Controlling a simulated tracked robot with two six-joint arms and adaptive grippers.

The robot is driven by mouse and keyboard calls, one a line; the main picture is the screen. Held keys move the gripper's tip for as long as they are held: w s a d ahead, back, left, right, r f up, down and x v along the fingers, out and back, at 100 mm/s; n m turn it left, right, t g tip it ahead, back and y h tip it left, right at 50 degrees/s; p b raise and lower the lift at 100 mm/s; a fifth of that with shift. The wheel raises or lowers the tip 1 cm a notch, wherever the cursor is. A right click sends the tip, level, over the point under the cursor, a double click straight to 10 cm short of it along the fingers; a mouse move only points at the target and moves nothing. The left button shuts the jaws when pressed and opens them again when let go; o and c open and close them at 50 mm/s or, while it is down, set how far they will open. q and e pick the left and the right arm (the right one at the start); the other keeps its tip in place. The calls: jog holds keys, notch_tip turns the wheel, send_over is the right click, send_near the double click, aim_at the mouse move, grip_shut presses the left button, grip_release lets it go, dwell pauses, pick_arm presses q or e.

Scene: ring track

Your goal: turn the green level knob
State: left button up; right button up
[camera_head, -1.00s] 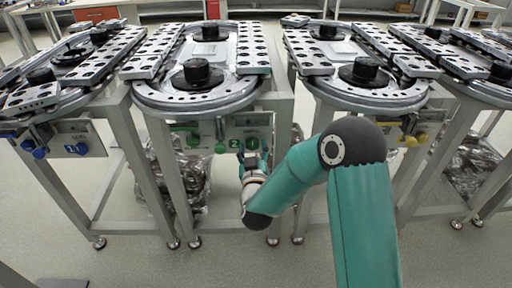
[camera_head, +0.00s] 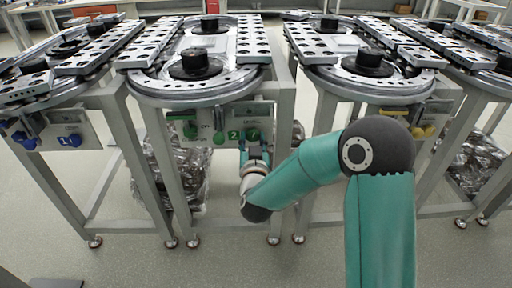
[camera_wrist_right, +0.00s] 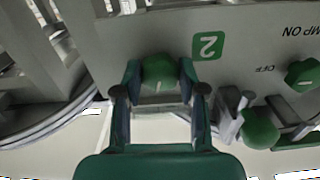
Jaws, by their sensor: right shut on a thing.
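The green level knob (camera_wrist_right: 159,73) sits on the grey panel of the ring track marked with a green 2. In the right wrist view it lies between the two fingers of my right gripper (camera_wrist_right: 160,84), which is shut on it. A pale line marks the knob's face. In the head view my right gripper (camera_head: 253,150) is at the right part of the panel, just right of the green 2 label (camera_head: 234,135), and partly covers the knob (camera_head: 253,135). My left gripper is not in view.
In the right wrist view, another green knob (camera_wrist_right: 301,73) and a green round part (camera_wrist_right: 259,130) sit on the same panel. Blue knobs (camera_head: 69,141) are on the left table and yellow knobs (camera_head: 423,131) on the right one. Table legs stand either side; floor in front is clear.

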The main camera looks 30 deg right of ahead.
jog(key=m+b, duration=0.4)
jog(key=b, duration=0.1)
jog(key=m+b, duration=0.2)
jog(key=shift+s+f, duration=0.1)
jog(key=shift+f, duration=0.2)
jog(key=shift+r+m+b, duration=0.2)
jog(key=shift+m+b, duration=1.15)
jog(key=shift+m, duration=0.05)
jog(key=shift+d, duration=0.1)
jog(key=o, duration=1.1)
jog(key=shift+s+r, duration=0.1)
jog(key=shift+o, duration=0.2)
jog(key=v, duration=1.2)
